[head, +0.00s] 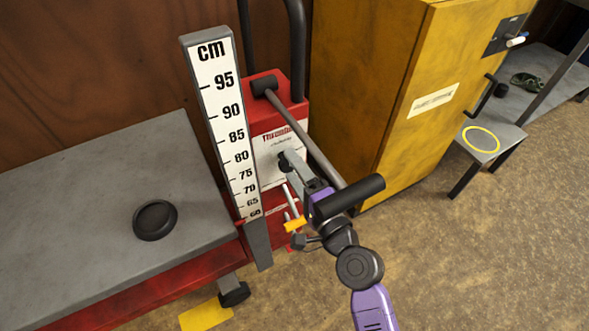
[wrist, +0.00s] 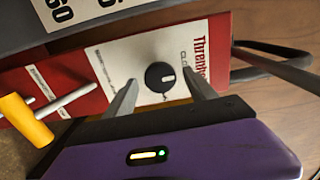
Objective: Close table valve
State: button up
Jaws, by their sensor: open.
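The table valve is a black round knob (wrist: 160,77) with a white pointer mark, on the white panel (wrist: 140,62) of a red pump box (head: 273,115). In the wrist view the pointer aims to the right, toward lettering partly hidden by a finger. My gripper (head: 291,163) is open in front of the panel. In the wrist view my gripper's fingers (wrist: 159,84) stand on either side of the knob, with gaps visible. Whether they reach its depth I cannot tell.
A cm scale (head: 228,125) stands left of the box, beside the grey lift table (head: 80,190) holding a black disc (head: 155,220). A yellow-handled lever (wrist: 25,118) is lower left. A yellow cabinet (head: 375,90) stands right.

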jog(key=shift+s, duration=0.1)
jog(key=v, duration=0.7)
jog(key=shift+s+d, duration=0.25)
jog(key=s+d+n+t+h, duration=0.3)
jog(key=s+d+n+h, duration=0.2)
jog(key=s+d+h, duration=0.5)
jog(key=s+d+r+n+g, duration=0.1)
jog(key=s+d+n+g, duration=0.3)
jog(key=s, duration=0.7)
jog(key=s+d+r+n+t, duration=0.1)
jog(key=s+d+n, duration=0.1)
jog(key=s+d, duration=0.65)
jog(key=s+a+r+p, duration=0.1)
jog(key=r+p, duration=0.9)
jog(key=s+a+r+p, duration=0.1)
jog(key=s+r+p, duration=0.1)
jog(key=r+p, duration=0.8)
jog(key=shift+a+r+p, duration=0.3)
jog(key=shift+a+r, duration=0.05)
jog(key=shift+a, duration=0.05)
